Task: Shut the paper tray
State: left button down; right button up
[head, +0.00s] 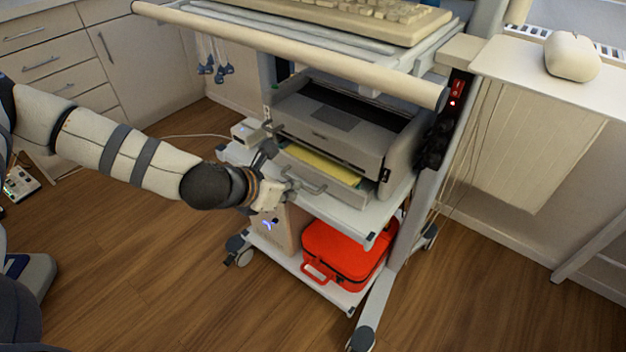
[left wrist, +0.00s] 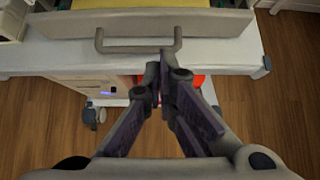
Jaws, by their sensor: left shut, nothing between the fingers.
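The paper tray (head: 340,188) is a light grey drawer at the bottom of the grey printer (head: 345,125). It stands pulled out toward the front, with yellow paper (head: 322,165) showing in it. A grey bar handle (head: 308,187) is on its front; the handle (left wrist: 115,48) and the tray's front panel (left wrist: 205,22) also show in the left wrist view. My left gripper (head: 284,174) is at the handle's left end in the head view. Its fingers (left wrist: 163,62) are shut and empty, and overlap the handle in the picture; contact cannot be told. My right gripper is not in view.
The printer stands on a cart shelf (head: 375,215) under a keyboard shelf with a thick front rail (head: 290,50). A red case (head: 340,255) and a pale box (head: 275,232) are on the lower shelf. A small white box (head: 247,130) is left of the printer. The wooden floor in front is clear.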

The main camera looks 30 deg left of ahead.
aim_at(318, 179)
pick_arm(q)
jog(key=w, duration=0.2)
jog(key=w+f, duration=0.1)
jog(key=w, duration=0.3)
jog(key=shift+d+f, duration=0.3)
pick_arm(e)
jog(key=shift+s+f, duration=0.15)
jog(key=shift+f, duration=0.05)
